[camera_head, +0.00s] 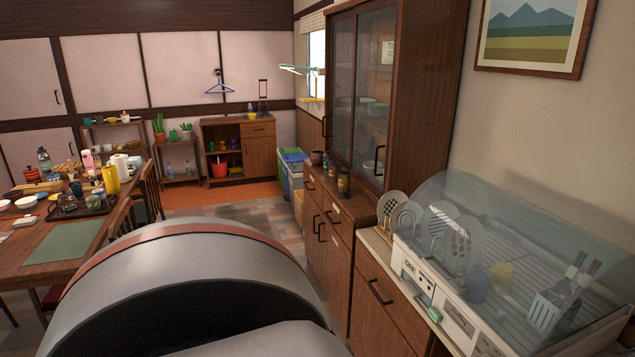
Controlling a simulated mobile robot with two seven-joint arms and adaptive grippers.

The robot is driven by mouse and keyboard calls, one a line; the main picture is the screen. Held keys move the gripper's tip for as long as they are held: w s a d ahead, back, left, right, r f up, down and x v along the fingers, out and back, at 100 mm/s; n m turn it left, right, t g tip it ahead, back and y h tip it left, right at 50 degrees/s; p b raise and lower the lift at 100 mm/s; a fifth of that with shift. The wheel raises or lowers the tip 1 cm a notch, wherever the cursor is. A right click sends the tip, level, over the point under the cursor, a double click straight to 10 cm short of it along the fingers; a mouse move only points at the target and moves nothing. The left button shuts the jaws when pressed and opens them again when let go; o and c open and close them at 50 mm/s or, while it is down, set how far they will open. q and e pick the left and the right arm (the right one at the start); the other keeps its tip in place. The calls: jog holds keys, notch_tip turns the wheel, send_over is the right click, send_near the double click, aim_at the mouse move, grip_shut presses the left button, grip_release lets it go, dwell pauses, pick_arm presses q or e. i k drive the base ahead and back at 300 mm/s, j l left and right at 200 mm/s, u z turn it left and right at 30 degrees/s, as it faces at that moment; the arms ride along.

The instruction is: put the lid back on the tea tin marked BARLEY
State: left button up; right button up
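Several small dark tins or jars stand on the ledge of the wooden cabinet, in the middle of the head view. The nearest is a dark tin with a yellowish band (343,184). A dark green one (332,168) stands behind it, and a brown pot (317,157) is farther back. They are too small for me to read any BARLEY marking or tell whether a lid is off. I cannot pick out a loose lid. Neither of my grippers is in view.
A glass-front cabinet (436,90) rises behind the ledge. A dish dryer (470,325) with a clear cover and dishes stands on the right counter. A crowded dining table (28,262) with a green mat (64,243) is at the left. Patterned floor lies open between.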

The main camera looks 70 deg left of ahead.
aim_at(344, 177)
jog(key=u, duration=2)
jog(key=i+j+z, duration=0.15)
jog(key=i+j, duration=0.2)
jog(key=i+j+z, duration=0.1)
jog(key=i+j, duration=0.25)
jog(key=i+j+z, duration=0.15)
jog(key=i+j, duration=0.2)
jog(key=j, duration=0.15)
jog(key=i+j+z, duration=0.1)
jog(key=i+j, duration=0.2)
jog(key=j, duration=0.15)
jog(key=i+j+z, duration=0.15)
jog(key=i+j, duration=0.15)
jog(key=j, duration=0.2)
jog(key=i+j+z, duration=0.1)
jog(key=i+j, duration=0.15)
jog(key=j, duration=0.25)
jog(key=i+j+z, duration=0.15)
jog(key=j, duration=0.4)
jog(key=i+j+z, duration=0.1)
jog(key=i+j, duration=0.2)
jog(key=j, duration=0.3)
